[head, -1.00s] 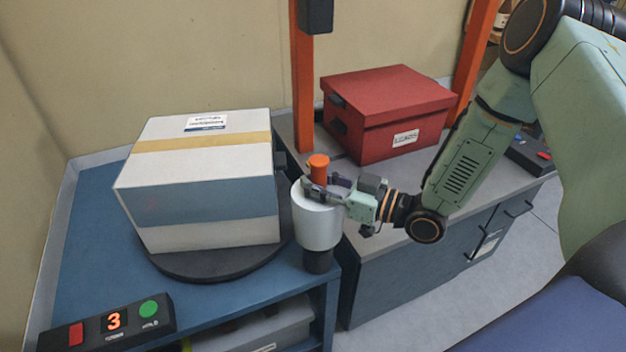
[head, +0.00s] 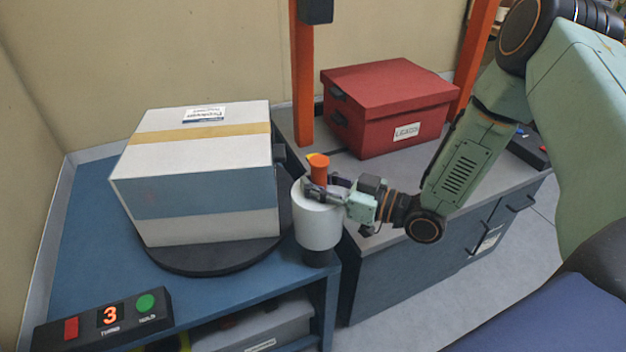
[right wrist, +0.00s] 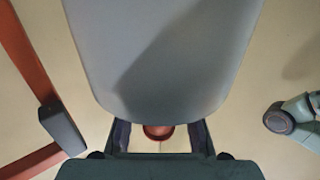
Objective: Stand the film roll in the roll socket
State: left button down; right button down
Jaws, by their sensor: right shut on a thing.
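The film roll (head: 318,221) is a pale grey-white cylinder with an orange core end (head: 320,172) on top. It is about upright at the front right corner of the blue bench. My right gripper (head: 324,190) is shut on the orange core end, just above the white film. A dark round roll socket (head: 316,257) shows directly below the roll. I cannot tell whether the roll is seated in it. In the right wrist view the film roll (right wrist: 165,50) fills the upper middle, with the orange end between my fingers. My left gripper is not in view.
A white and blue box (head: 205,180) with a yellow band sits on a dark turntable (head: 215,262) close left of the roll. A red box (head: 385,110) and an orange post (head: 303,90) stand behind. A button panel (head: 105,318) showing 3 lies front left.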

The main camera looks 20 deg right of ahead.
aim_at(326, 186)
dwell(0.3)
jog(key=c, duration=1)
grip_release()
jog(key=shift+f, duration=0.1)
jog(key=shift+s, duration=0.1)
jog(key=shift+v, duration=3.7)
